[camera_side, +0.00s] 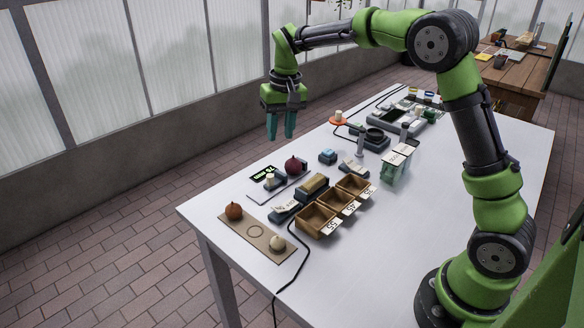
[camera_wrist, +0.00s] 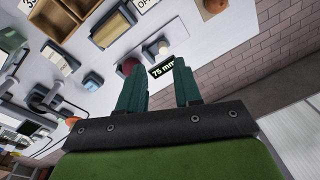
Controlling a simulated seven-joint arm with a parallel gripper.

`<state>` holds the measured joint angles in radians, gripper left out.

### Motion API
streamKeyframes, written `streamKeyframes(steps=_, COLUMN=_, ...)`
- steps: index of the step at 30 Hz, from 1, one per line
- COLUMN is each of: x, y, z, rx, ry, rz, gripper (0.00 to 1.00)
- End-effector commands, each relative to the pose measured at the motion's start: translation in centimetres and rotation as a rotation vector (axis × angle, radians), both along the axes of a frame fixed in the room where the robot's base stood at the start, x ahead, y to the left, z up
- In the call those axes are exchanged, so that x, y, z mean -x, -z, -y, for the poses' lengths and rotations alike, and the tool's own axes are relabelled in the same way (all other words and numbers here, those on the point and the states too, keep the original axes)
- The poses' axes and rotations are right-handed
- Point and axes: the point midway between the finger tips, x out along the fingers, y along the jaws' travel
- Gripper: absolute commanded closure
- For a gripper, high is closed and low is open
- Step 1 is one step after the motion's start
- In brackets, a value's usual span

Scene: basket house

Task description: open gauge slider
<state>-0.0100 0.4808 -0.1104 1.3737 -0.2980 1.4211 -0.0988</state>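The gauge lies near the table's far-left edge in the side view. It has a black display (camera_side: 264,173) with green digits, a pale knob (camera_side: 270,180) and a dark red onion-like ball (camera_side: 293,166) on a flat plate. In the wrist view the display (camera_wrist: 161,70) reads about "75 mm", partly behind a finger. The pale knob (camera_wrist: 163,47) and the red ball (camera_wrist: 128,66) show beside it. My gripper (camera_side: 281,136) hangs above and behind the gauge, fingers down, apart and empty. Its green fingers (camera_wrist: 157,80) also show in the wrist view. It touches nothing.
Wooden bins (camera_side: 317,221) with price cards stand in front of the gauge. A board (camera_side: 258,238) with an orange ball and a pale ball lies at the near left corner. A blue block (camera_side: 327,157) and several devices stand farther back. Cables cross the table; its right side is clear.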

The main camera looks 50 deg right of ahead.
Motion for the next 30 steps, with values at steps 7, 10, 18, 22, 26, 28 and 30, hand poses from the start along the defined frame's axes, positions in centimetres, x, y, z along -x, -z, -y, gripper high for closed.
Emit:
streamKeyframes(steps=7, x=-5.3, y=2.0, z=1.2, rx=0.054, ry=0.029, rz=-0.084, gripper=0.66)
streamKeyframes(steps=10, x=-5.9, y=0.4, z=1.1, rx=0.057, ry=0.038, rz=-0.075, gripper=0.66)
streamKeyframes(steps=18, x=-5.3, y=1.7, z=0.8, rx=0.043, ry=0.042, rz=-0.103, gripper=0.66)
streamKeyframes(steps=22, x=-5.2, y=4.2, z=0.8, rx=0.043, ry=0.043, rz=-0.104, gripper=0.66)
streamKeyframes(steps=26, x=-5.2, y=7.1, z=0.8, rx=0.042, ry=0.043, rz=-0.103, gripper=0.66)
streamKeyframes(steps=28, x=-5.2, y=8.7, z=0.8, rx=0.043, ry=0.044, rz=-0.104, gripper=0.66)
streamKeyframes(steps=30, x=-5.3, y=10.2, z=0.8, rx=0.042, ry=0.043, rz=-0.102, gripper=0.66)
